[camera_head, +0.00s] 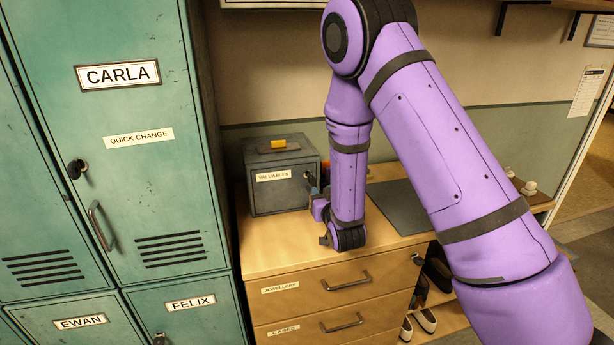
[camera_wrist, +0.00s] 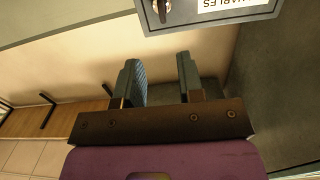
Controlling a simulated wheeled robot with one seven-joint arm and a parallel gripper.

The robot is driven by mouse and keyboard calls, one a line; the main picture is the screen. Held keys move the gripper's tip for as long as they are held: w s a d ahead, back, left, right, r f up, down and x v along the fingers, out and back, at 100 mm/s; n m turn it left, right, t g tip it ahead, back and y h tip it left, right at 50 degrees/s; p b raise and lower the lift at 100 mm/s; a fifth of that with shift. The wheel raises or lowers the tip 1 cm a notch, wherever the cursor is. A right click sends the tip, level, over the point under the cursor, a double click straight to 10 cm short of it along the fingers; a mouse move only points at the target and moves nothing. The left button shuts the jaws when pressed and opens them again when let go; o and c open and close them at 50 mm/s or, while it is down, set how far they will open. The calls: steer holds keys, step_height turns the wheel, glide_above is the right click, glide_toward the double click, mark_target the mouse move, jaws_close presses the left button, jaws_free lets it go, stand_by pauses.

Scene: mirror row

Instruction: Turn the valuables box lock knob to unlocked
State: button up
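The grey valuables box (camera_head: 262,198) stands on the wooden drawer cabinet against the wall, with a white "VALUABLES" label on its front. Its dark lock knob (camera_head: 307,176) is at the right of the label. In the wrist view the box shows upside down at the top edge, with the knob (camera_wrist: 163,8) partly cut off. My gripper (camera_wrist: 160,74) is open and empty, its two fingers pointing toward the box front, with the knob beyond the gap and apart from the fingers. In the head view my wrist mostly hides the fingers. I cannot read the knob's setting.
A yellow object (camera_head: 279,144) is on top of the box. Teal lockers (camera_head: 150,200) stand close on the left. A dark mat (camera_head: 400,208) lies on the cabinet top (camera_head: 275,250) to the right. Drawer handles (camera_head: 346,281) stick out below.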

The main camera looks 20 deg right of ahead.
mark_target(311, 180)
steer(key=shift+t, duration=0.3)
steer(key=w, duration=0.3)
steer(key=w+f, duration=0.1)
steer(key=w, duration=0.7)
steer(key=shift+a+f, duration=0.15)
steer(key=shift+a, duration=0.05)
jaws_close()
